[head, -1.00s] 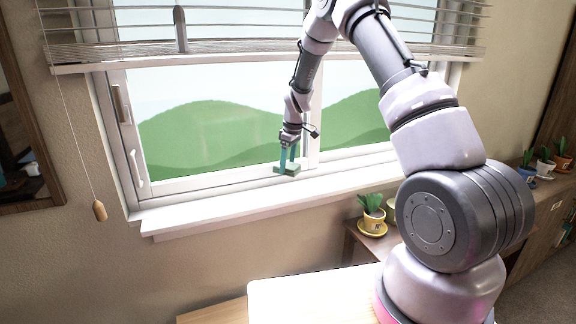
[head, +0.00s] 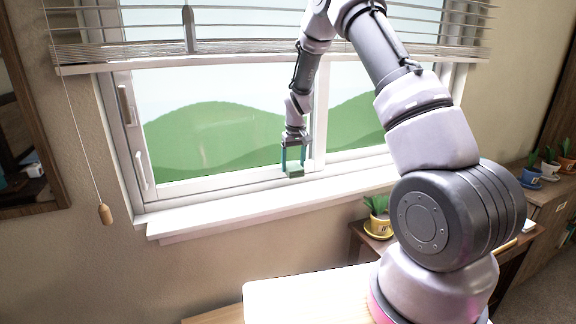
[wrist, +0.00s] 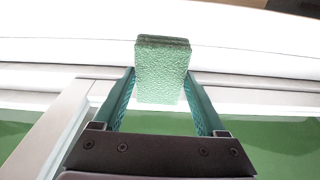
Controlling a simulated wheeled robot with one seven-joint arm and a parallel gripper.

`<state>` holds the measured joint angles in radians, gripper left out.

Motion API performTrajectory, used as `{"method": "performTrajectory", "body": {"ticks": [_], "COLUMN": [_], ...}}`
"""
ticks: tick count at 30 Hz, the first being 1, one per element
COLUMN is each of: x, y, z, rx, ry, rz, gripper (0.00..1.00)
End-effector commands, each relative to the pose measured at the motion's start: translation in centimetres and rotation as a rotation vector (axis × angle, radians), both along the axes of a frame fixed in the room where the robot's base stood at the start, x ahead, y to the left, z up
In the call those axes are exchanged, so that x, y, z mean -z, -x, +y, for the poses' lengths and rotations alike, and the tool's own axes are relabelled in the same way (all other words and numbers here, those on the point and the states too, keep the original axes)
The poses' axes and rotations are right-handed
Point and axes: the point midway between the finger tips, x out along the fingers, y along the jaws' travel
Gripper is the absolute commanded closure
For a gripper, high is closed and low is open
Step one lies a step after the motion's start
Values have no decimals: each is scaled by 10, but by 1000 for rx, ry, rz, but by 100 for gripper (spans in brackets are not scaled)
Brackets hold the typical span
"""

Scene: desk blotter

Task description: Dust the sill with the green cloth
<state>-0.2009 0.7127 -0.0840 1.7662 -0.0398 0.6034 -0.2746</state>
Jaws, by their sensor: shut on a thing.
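The green cloth (wrist: 162,72) is a folded, textured pad between my two teal fingers in the wrist view. My gripper (wrist: 160,85) is shut on it, one finger on each side. In the head view my gripper (head: 293,166) points down at the window, with the cloth (head: 291,172) at its tips. The white sill (head: 250,209) runs along the bottom of the window. The cloth is at the sill's back edge by the window frame; I cannot tell whether it touches. The sill also shows in the wrist view (wrist: 60,48).
A blind (head: 250,53) hangs across the window top, and its cord with a wooden pull (head: 105,214) hangs at the left. A potted plant (head: 378,222) stands on a low shelf right of the sill. A pale table top (head: 300,297) lies below. The sill's left part is clear.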

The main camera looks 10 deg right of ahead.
Motion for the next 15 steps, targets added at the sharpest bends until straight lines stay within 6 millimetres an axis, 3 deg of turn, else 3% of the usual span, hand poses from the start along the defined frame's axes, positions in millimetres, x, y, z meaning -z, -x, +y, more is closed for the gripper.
{"method": "performTrajectory", "body": {"ticks": [8,15], "x": [5,24], "y": [0,0], "z": [-3,-2], "rx": [60,56], "ry": [-2,-1], "rz": [-2,-1], "gripper": [78,78]}}
